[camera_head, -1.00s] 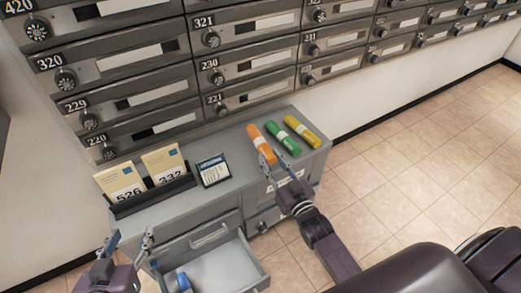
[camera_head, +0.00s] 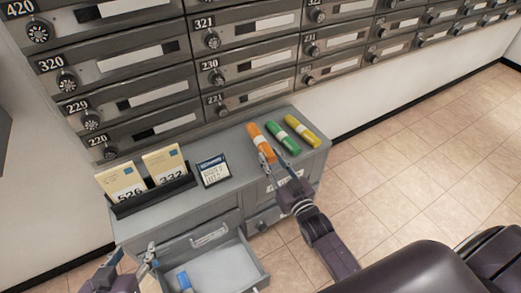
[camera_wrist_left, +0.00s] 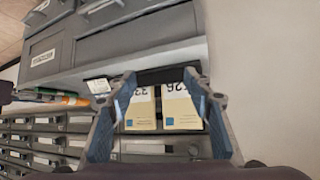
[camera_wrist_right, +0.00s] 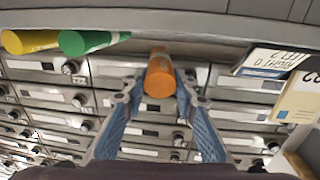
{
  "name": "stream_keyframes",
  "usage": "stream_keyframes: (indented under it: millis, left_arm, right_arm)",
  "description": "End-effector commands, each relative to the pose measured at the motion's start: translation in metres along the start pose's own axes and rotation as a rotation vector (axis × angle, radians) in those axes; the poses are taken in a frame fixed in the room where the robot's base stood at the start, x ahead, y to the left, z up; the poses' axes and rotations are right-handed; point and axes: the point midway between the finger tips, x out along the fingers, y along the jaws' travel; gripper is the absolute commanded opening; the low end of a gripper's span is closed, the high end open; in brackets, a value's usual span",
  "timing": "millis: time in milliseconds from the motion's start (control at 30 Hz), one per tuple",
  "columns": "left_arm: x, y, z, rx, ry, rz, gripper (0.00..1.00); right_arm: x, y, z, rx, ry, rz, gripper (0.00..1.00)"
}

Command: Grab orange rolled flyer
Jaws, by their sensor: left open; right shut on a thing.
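The orange rolled flyer (camera_head: 259,140) with a white band lies on top of the grey cabinet (camera_head: 228,166), to the left of a green roll (camera_head: 282,137). My right gripper (camera_head: 272,157) is at the near end of the orange roll. In the right wrist view the orange roll (camera_wrist_right: 160,75) sits between the fingertips of my right gripper (camera_wrist_right: 156,92), which is shut on it. My left gripper (camera_head: 136,266) is open and empty at the lower left, near the open drawer. The left wrist view shows its fingers (camera_wrist_left: 160,95) spread apart.
A yellow roll (camera_head: 302,131) lies beside the green one. A black holder (camera_head: 153,196) with two numbered cards and a small sign (camera_head: 213,170) stand to the left. The open drawer (camera_head: 236,266) holds a blue item (camera_head: 185,281). Mailboxes (camera_head: 150,75) line the wall behind.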

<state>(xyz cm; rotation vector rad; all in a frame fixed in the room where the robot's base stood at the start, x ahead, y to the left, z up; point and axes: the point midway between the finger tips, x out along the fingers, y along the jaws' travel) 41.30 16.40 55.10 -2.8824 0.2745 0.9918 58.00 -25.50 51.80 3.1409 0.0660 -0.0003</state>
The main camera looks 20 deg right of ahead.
Motion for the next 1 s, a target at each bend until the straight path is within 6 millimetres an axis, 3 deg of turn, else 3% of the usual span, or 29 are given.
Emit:
stream_keyframes:
  millis: [233, 1000]
  left_arm:
    - [-0.002, -0.001, 0.006, 0.000, -0.026, -0.001, 0.47]
    - [-0.046, -0.011, 0.105, -0.011, -0.455, -0.024, 0.47]
  right_arm:
    - [-0.002, 0.000, -0.001, 0.000, 0.000, 0.000, 0.03]
    - [-0.040, 0.000, -0.002, 0.000, 0.001, 0.000, 0.03]
